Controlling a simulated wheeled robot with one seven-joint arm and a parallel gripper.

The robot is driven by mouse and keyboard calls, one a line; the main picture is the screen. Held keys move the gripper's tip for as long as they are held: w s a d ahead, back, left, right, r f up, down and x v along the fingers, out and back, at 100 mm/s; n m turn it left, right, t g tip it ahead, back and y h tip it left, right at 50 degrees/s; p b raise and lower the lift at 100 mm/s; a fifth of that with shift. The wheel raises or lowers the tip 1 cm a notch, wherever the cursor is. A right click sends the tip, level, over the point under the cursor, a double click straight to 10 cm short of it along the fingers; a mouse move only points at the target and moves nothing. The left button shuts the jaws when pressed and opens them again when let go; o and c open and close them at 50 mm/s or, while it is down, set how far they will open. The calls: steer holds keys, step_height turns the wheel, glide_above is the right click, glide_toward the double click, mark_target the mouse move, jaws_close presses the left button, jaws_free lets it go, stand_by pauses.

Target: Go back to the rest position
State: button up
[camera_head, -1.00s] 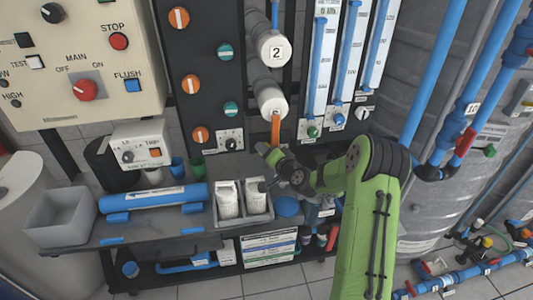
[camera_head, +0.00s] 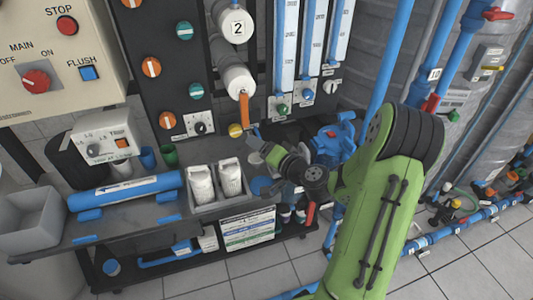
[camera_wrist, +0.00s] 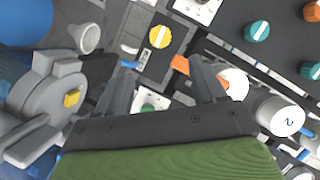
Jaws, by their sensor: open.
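My gripper (camera_head: 256,142) is at the end of my green arm, in front of the black rack panel and above the work shelf. In the wrist view its two dark fingers (camera_wrist: 160,85) are spread apart with nothing held between them. Behind them are a yellow knob (camera_wrist: 160,37) and an orange handle (camera_wrist: 181,64).
A blue pump-like part (camera_head: 335,143) is behind my wrist. Blue pipes (camera_head: 385,70) rise beside my elbow. Tiled floor (camera_head: 455,265) is open at the lower right.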

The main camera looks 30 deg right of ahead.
steer(key=shift+v, duration=1.15)
steer(key=shift+a, duration=0.1)
steer(key=s+a+r+n+g+y+p, duration=0.1)
steer(key=s+a+r+n+g+p, duration=0.2)
steer(key=a+n, duration=0.3)
steer(key=s+a+r+n+g+y+p, duration=0.2)
steer(key=a+r+n+g, duration=0.1)
steer(key=a, duration=0.5)
steer(key=s+r+g+h+p, duration=0.1)
steer(key=s+r+h+p, duration=0.1)
steer(key=s+r, duration=0.4)
steer(key=s+r+g+h+p, duration=0.2)
steer(key=s+r+p, duration=0.2)
steer(key=s, duration=1)
step_height(320, 180, up, 3)
steer(key=shift+d+f+n+g+h+p, duration=0.15)
steer(key=shift+n+g+h+p, duration=0.15)
steer(key=shift+n+h, duration=0.1)
steer(key=shift+s, duration=0.2)
